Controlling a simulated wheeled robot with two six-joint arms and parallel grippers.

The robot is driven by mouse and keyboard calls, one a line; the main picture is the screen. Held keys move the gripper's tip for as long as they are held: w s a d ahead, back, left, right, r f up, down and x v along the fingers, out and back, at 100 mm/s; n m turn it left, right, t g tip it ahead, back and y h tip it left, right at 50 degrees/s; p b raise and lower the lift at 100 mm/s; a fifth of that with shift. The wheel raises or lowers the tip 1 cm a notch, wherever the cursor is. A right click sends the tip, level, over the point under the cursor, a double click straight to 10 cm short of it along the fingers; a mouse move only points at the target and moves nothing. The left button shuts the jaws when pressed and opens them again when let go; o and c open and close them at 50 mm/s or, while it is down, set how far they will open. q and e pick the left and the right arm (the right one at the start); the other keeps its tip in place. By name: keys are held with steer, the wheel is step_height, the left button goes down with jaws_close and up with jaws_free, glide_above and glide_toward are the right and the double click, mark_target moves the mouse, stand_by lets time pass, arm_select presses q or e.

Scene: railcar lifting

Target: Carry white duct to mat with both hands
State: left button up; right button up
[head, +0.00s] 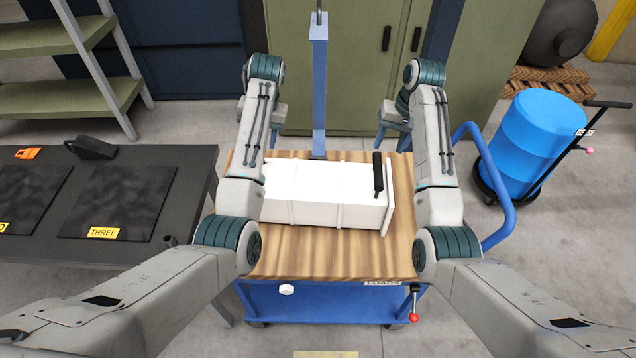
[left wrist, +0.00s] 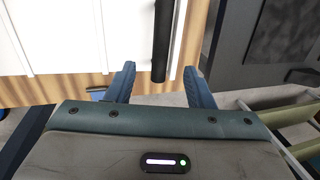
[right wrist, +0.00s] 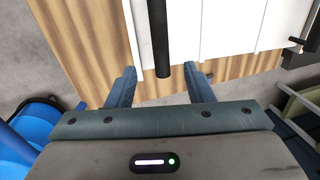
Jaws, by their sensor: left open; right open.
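The white duct (head: 325,205) lies across the wooden top of a blue cart, with a black bar handle (head: 378,175) on its right end. My right gripper (head: 393,140) is open beyond the far side of the duct. In the right wrist view the end of that handle (right wrist: 158,35) shows between the open fingers (right wrist: 160,80). In the left wrist view another black handle (left wrist: 162,40) on the duct (left wrist: 85,35) ends between my open left fingers (left wrist: 160,80). My left arm mostly hides the duct's left end in the head view. A black mat labelled THREE (head: 118,195) lies on the dark table.
The dark table (head: 195,175) stands left of the cart (head: 330,303), with a second black mat (head: 28,195), an orange item (head: 27,153) and a black item (head: 92,147). A blue post (head: 319,90) rises behind the duct. A blue barrel (head: 535,140) stands right.

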mark_target(379, 168)
arm_select(q)
steer(key=f, duration=0.2)
steer(key=a+f, duration=0.1)
steer(key=f, duration=0.1)
steer(key=shift+s, duration=0.4)
arm_select(e)
steer(key=f, duration=0.2)
steer(key=s+f, duration=0.1)
steer(key=f, duration=0.1)
steer(key=shift+a, duration=0.4)
arm_select(q)
steer(key=f, duration=0.3)
steer(key=a+f, duration=0.1)
steer(key=f, duration=0.1)
steer(key=shift+s+f, duration=0.15)
steer(key=shift+s, duration=0.1)
arm_select(e)
steer(key=f, duration=0.2)
steer(key=a+f, duration=0.1)
steer(key=f, duration=0.2)
steer(key=shift+s+a+f, duration=0.1)
steer(key=shift+s+f, duration=0.05)
arm_select(q)
steer(key=shift+w+f, duration=0.1)
steer(key=shift+f, duration=0.3)
arm_select(e)
steer(key=shift+f, duration=0.4)
